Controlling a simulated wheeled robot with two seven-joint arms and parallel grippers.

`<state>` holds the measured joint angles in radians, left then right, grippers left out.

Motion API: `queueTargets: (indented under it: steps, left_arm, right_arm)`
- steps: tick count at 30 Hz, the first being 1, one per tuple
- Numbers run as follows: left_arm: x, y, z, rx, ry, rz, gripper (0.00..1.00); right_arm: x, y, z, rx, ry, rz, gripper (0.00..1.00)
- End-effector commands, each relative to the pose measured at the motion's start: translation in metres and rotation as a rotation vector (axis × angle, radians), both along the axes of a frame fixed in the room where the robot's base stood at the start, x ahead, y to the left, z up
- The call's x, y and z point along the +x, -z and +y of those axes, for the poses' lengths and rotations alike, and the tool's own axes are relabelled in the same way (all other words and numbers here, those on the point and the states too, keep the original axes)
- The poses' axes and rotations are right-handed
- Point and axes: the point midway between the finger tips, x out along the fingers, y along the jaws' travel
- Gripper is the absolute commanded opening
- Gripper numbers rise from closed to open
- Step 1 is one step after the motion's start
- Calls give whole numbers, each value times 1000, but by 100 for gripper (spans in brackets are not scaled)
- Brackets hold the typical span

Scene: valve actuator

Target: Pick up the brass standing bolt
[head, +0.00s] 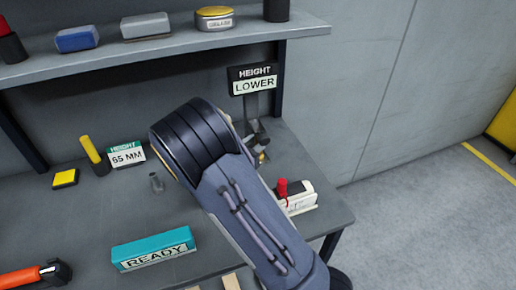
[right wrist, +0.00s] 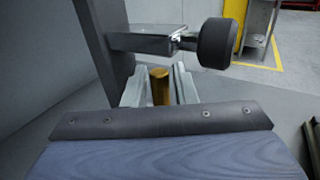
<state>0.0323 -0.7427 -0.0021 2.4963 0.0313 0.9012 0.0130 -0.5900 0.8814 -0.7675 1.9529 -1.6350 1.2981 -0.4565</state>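The brass standing bolt (right wrist: 160,86) shows in the right wrist view as a short upright golden cylinder. My right gripper (right wrist: 159,90) has one pale finger on each side of it. The fingers are very close to the bolt, but I cannot tell whether they touch it. In the head view my right arm covers most of that spot; a small part of the gripper area (head: 259,153) shows at the arm's far edge. The bolt is not clearly visible there. My left gripper is not in view.
A metal bar with a black knob (right wrist: 224,42) sits just beyond the bolt. A "HEIGHT LOWER" sign (head: 253,79) stands behind the arm. A red-handled white device (head: 284,191) is at the right. A teal "READY" block (head: 153,249) lies on the bench (head: 90,220).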

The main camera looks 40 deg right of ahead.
Motion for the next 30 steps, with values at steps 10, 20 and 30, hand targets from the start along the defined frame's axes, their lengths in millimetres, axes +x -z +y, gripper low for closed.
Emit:
queueTargets:
  steps: [10, 20, 30]
  left_arm:
    - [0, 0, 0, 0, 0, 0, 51]
    - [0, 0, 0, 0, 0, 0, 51]
    - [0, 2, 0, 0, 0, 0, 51]
  right_arm:
    - [0, 0, 0, 1, 0, -1, 0]
    - [0, -1, 1, 1, 0, -1, 0]
    - [-5, -11, 28, 2, -4, 0, 0]
